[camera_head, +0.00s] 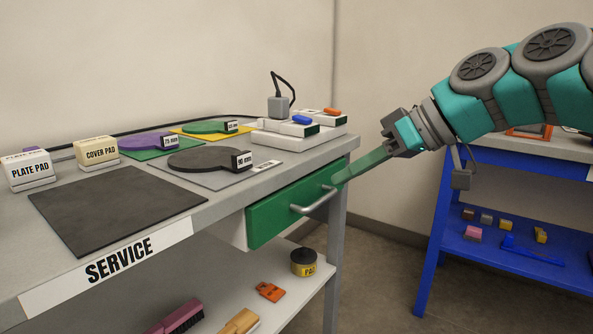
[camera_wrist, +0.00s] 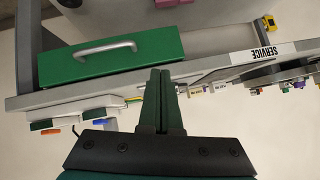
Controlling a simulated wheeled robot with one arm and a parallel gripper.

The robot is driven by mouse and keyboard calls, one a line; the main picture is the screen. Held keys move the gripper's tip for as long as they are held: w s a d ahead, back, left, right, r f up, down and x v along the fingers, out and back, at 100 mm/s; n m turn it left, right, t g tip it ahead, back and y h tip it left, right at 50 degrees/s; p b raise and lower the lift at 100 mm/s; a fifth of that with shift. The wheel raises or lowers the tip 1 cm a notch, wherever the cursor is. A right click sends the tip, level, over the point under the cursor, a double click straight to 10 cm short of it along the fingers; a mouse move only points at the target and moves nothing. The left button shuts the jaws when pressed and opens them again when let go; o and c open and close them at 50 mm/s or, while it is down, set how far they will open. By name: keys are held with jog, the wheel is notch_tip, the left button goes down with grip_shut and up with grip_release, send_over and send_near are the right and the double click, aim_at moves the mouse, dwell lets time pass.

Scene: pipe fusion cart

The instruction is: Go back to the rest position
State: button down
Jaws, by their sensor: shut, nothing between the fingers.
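My gripper (camera_head: 342,178) is at the right end of the service bench in the head view, its long green fingers pointing down and left. In the wrist view the fingers (camera_wrist: 160,73) lie together, shut and empty. The green drawer (camera_head: 272,217) with a grey bar handle (camera_head: 314,201) is under the bench top, just left of and below the fingertips. The drawer (camera_wrist: 80,68) and its handle (camera_wrist: 105,48) also show in the wrist view, left of the fingers. I cannot tell whether the fingertips touch the drawer's edge; the handle is free.
The service bench (camera_head: 225,190) holds a dark mat (camera_head: 115,208), plate pad box (camera_head: 28,170), cover pad box (camera_head: 98,151), discs and white boxes. Its lower shelf holds a round tin (camera_head: 304,262) and brushes. A blue rack (camera_head: 435,245) stands right. Open floor (camera_head: 375,275) lies between.

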jog(key=s+a+f+m+g+h, duration=0.1)
jog(key=s+f+m+g+h, duration=0.15)
jog(key=s+f, duration=0.5)
jog(key=s+a+f+m+g+h, duration=0.1)
jog(key=s+f+m+h, duration=0.3)
jog(key=f, duration=0.7)
jog(key=s+d+f+m+g+h, duration=0.1)
jog(key=s+d+f, duration=0.3)
jog(key=s+f, duration=0.3)
jog(key=s+d+f+m+g+h+p, duration=0.1)
jog(key=s+d+f+h, duration=0.1)
jog(key=s+d+f, duration=0.3)
jog(key=s+f, duration=0.2)
jog(key=s, duration=0.1)
